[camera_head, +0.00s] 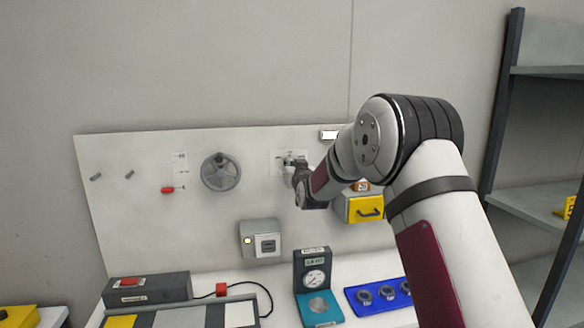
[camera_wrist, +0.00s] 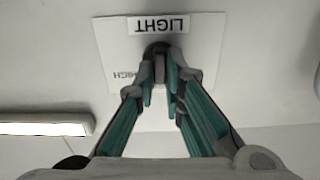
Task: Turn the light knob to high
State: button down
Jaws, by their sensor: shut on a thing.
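The light knob (camera_wrist: 160,64) is a dark grey knob on a white plate (camera_wrist: 108,50) labelled LIGHT, with HIGH printed beside it. The lettering is upside down in the wrist view. My gripper (camera_wrist: 161,82) is shut on the knob, one teal-padded finger on each side. In the head view my gripper (camera_head: 290,163) meets the panel at the small white plate (camera_head: 276,157), and my wrist hides much of the knob. The knob's exact setting cannot be told.
A lit lamp (camera_head: 329,135) is above the plate. The grey handwheel (camera_head: 221,172) and red slider (camera_head: 168,189) are to its left on the panel (camera_head: 130,220). A yellow drawer box (camera_head: 362,208) is close at right. The gauge stand (camera_head: 313,282) and blue tray (camera_head: 376,297) are below.

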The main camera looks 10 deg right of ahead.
jog(key=shift+d+f+m+b, duration=0.1)
jog(key=shift+m+b, duration=0.7)
jog(key=shift+m, duration=2.05)
jog(key=shift+d+m+b, duration=0.1)
jog(key=shift+m+b, duration=0.65)
jog(key=shift+m, duration=2.1)
jog(key=c, duration=1.7)
grip_release()
jog(key=s, duration=1.2)
